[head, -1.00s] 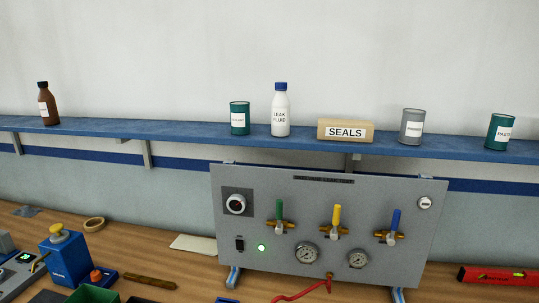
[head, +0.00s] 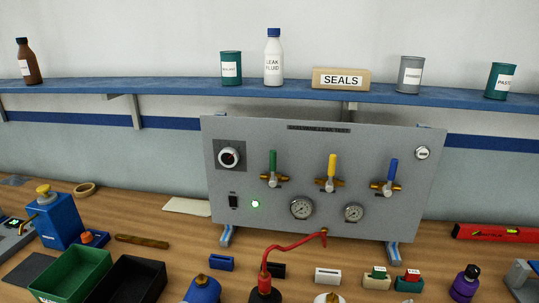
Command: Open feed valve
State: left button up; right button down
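A grey valve panel (head: 320,222) stands upright on the wooden bench. It carries three lever valves: a green-handled valve (head: 273,162) at left, a yellow-handled valve (head: 332,167) in the middle and a blue-handled valve (head: 392,172) at right. All three levers point up, across their brass bodies. I cannot read which one is the feed valve. Two gauges (head: 302,208) (head: 354,212) sit below them. Neither of my grippers is in view.
A green bin (head: 70,275), a black bin (head: 128,280) and several small parts stand on the bench (head: 190,253). A blue shelf (head: 180,89) with bottles and cans hangs above the panel.

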aim_at(273, 167)
jog(key=k+j+u, duration=0.2)
jog(key=j, duration=0.15)
jog(key=k+j+u, duration=0.45)
jog(key=j, duration=0.3)
jog(key=i, duration=0.1)
